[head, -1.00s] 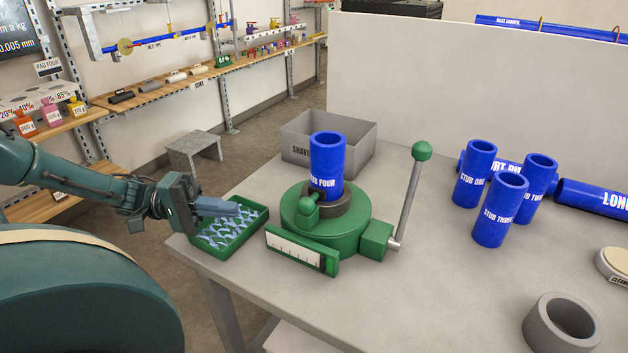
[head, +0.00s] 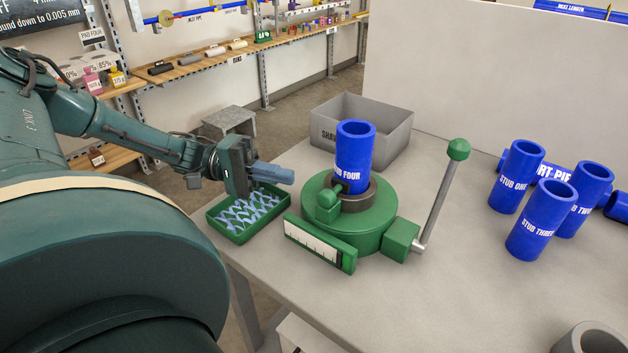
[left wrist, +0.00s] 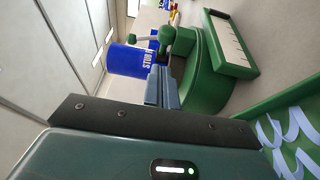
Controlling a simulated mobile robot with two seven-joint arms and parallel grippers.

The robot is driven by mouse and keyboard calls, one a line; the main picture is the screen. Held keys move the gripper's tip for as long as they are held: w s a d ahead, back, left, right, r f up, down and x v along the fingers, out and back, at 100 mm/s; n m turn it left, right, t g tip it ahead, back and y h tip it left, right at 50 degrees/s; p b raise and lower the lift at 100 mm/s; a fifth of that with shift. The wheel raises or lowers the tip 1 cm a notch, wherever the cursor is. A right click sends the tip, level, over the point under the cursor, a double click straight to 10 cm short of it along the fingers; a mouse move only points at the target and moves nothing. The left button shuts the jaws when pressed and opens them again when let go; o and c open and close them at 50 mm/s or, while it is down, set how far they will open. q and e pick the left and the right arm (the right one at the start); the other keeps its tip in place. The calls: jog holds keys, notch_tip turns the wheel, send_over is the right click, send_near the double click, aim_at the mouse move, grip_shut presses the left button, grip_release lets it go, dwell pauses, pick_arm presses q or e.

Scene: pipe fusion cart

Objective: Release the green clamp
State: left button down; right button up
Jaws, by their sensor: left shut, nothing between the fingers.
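The green clamp (head: 352,220) stands on the grey table with a round green base and a lever (head: 438,200) that ends in a green ball and leans up to the right. The blue pipe stub marked STUB FOUR (head: 354,158) stands upright in its dark ring. My left gripper (head: 290,176) is shut and empty, left of the stub and above the green tray. In the left wrist view its fingers (left wrist: 162,88) point toward the blue stub (left wrist: 128,60) and the clamp's green base (left wrist: 200,75). A gap to the clamp shows in the head view. My right gripper is not in view.
A green tray (head: 212,224) of blue shavings sits at the table's left edge. A grey shavings bin (head: 390,135) stands behind the clamp. Several upright blue stubs (head: 516,176) stand at the right. The table front (head: 400,300) is clear.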

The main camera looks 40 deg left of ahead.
aim_at(335, 186)
pick_arm(q)
jog(key=x, duration=0.6)
jog(key=shift+w+d, duration=0.15)
jog(key=shift+d, duration=0.15)
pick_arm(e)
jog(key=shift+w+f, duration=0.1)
